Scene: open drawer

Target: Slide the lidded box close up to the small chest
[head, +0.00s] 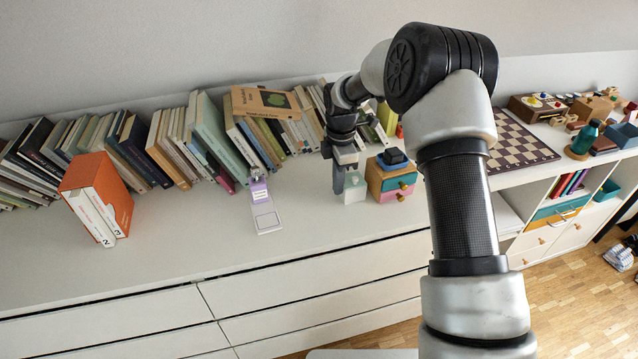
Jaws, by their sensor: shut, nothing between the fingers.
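The lidded box (355,190) is a small pale box with a grey-green top. It stands upright on the white cabinet top. The small chest (393,188) stands just to its right, a wooden cube with teal, yellow and pink drawer fronts and a dark blue object on top. Only a very narrow gap, if any, shows between box and chest; I cannot tell if they touch. My gripper (339,188) points down at the left side of the box, shut and empty, its fingers low near the surface. It looks close against the box; contact is not clear.
A long row of leaning books (160,140) lines the wall behind. A purple-and-white object (262,203) lies to the left, and an orange slipcase (97,198) stands farther left. A chessboard (520,145) lies right of the chest. The cabinet top in front is clear.

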